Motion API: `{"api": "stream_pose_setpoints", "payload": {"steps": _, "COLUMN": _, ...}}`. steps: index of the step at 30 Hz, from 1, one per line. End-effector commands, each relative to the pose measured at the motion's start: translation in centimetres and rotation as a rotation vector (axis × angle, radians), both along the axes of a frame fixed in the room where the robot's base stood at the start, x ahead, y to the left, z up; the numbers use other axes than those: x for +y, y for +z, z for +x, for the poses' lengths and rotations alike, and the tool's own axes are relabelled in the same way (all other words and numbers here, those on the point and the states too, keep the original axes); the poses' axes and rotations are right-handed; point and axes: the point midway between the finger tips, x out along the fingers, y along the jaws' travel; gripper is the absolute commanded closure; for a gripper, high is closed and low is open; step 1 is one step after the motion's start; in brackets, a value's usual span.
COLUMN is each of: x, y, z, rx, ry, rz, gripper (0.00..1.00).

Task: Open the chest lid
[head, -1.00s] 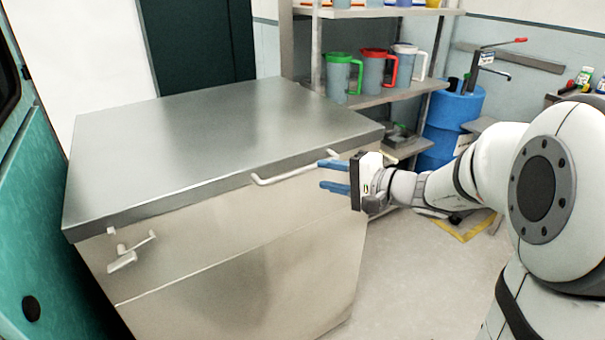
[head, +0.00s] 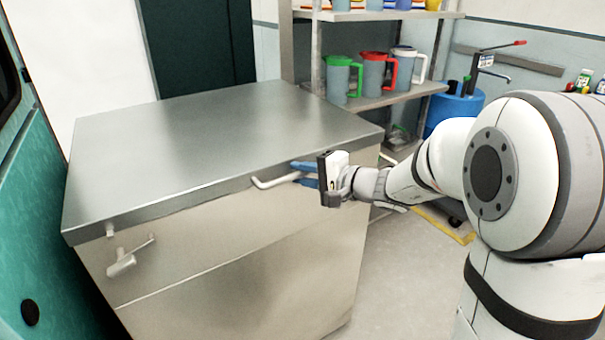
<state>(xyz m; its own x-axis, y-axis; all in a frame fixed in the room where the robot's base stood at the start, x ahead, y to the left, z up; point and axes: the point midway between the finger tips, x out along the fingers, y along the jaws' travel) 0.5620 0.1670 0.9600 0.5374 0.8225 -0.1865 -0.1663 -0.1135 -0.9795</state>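The steel chest (head: 220,255) stands left of centre with its flat grey lid (head: 215,140) closed. A white bar handle (head: 270,182) sits on the lid's front edge, toward the right end. My gripper (head: 297,174) comes from the right with its two blue fingers apart, one above the other. The fingers are at the right part of the handle, which lies between them or just behind them. I cannot tell whether they touch it. A small white latch (head: 122,263) with a lever is on the chest's front left.
Metal shelves (head: 375,97) with green, red and white-lidded jugs stand behind the chest on the right. A blue barrel (head: 455,108) is beside them. A teal panel (head: 50,200) is close on the left. Floor (head: 400,280) is clear in front of the chest's right side.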

Motion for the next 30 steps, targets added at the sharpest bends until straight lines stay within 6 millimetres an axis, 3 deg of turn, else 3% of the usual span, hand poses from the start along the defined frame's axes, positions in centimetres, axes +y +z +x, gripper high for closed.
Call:
{"api": "stream_pose_setpoints", "payload": {"steps": 7, "x": 0.0, "y": 0.0, "z": 0.0, "rx": 0.000, "ry": 0.001, "rz": 0.000, "gripper": 1.00}}
{"api": "stream_pose_setpoints", "payload": {"steps": 22, "x": 0.1, "y": 0.3, "z": 0.0, "rx": 0.002, "ry": 0.002, "rz": -0.001, "gripper": 1.00}}
{"api": "stream_pose_setpoints", "payload": {"steps": 30, "x": -0.6, "y": 3.2, "z": 0.3, "rx": 0.026, "ry": -0.013, "rz": -0.019, "gripper": 1.00}}
